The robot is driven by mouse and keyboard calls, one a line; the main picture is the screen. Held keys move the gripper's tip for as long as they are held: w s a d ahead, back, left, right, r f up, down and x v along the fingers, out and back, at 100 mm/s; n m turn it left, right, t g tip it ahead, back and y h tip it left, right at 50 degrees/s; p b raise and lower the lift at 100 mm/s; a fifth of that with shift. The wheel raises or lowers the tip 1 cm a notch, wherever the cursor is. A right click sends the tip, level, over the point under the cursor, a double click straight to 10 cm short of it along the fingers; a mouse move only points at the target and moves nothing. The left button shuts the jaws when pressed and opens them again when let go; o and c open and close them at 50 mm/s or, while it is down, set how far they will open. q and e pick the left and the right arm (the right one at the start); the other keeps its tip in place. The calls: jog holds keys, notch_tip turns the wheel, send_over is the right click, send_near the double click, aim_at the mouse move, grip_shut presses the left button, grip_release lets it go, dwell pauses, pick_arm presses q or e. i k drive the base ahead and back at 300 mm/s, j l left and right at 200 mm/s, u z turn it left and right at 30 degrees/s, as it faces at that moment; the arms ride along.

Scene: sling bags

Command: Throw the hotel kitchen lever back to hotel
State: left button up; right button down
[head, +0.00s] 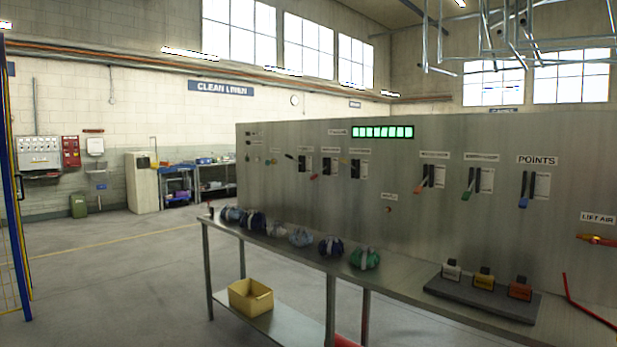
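A grey metal panel (400,225) carries several levers in slots with small labels. Toward its right are an orange lever (423,181), a green lever (468,189) and a blue lever (523,196) under a POINTS sign (538,160). Smaller levers sit further left, among them a red-tipped lever (314,177) and a dark lever (290,156). The labels above the levers, other than POINTS, are too small to read, so I cannot tell which is the hotel kitchen lever. Neither of my grippers is in view.
A metal bench (395,276) runs along the panel's front with several bundled bags, including a green one (364,258). A yellow bin (250,297) is on the lower shelf. The floor at left (110,280) is clear.

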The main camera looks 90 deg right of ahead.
aim_at(523, 202)
jog(key=z, duration=3.95)
jog(key=i+j+z, duration=0.1)
jog(key=i+z, duration=0.2)
jog(key=i, duration=1.35)
